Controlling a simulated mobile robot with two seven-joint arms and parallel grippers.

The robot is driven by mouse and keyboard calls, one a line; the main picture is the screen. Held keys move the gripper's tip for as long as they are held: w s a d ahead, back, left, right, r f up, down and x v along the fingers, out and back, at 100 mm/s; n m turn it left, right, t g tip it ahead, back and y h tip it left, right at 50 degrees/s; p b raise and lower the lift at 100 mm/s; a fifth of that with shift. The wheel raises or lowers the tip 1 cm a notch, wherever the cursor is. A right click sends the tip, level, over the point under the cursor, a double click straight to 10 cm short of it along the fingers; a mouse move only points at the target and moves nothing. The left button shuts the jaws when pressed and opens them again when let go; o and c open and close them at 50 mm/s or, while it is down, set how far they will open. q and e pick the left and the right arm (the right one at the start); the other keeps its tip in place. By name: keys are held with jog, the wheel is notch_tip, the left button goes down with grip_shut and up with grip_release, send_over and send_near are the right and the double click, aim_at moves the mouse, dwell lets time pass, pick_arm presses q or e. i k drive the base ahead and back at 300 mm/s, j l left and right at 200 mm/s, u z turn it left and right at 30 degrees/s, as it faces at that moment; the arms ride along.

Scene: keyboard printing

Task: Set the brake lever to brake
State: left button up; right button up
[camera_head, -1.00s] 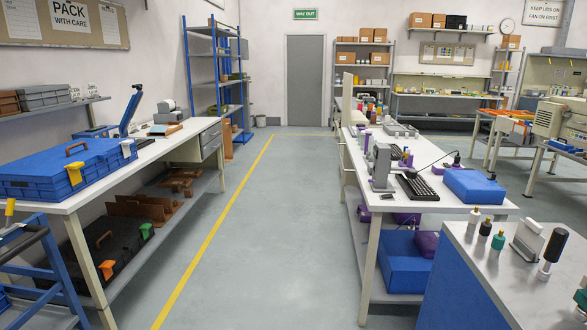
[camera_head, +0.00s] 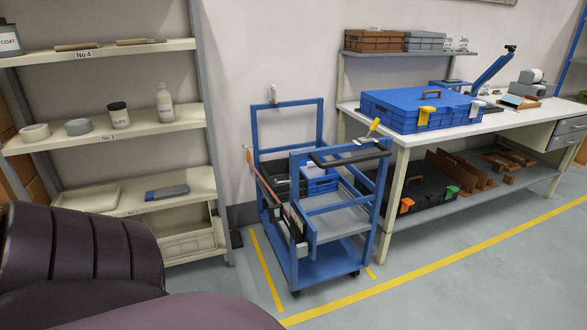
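A blue cart (camera_head: 324,276) stands on the floor between the shelf rack and the workbench. A lever with a yellow grip (camera_head: 374,124) sticks up and leans to the right at the cart's top bar, above the black push handle (camera_head: 350,157); it looks like the brake lever. Its marked positions are too small to read. Neither gripper is in view. Large dark purple parts at the lower left look like my own arm, far in front of the cart.
A shelf rack (camera_head: 110,139) stands left of the cart. A workbench (camera_head: 402,140) with a blue case (camera_head: 420,109) stands close on the right. Yellow lines (camera_head: 440,268) mark the floor. The floor at the lower right is clear.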

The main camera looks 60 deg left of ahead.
aim_at(374, 125)
jog(key=u, duration=1.75)
jog(key=i+l, duration=0.35)
jog(key=i+l+u, duration=0.1)
jog(key=i+l, duration=0.25)
jog(key=l, duration=0.2)
jog(key=i+l+u, duration=0.1)
jog(key=i+l, duration=0.2)
jog(key=l, duration=0.2)
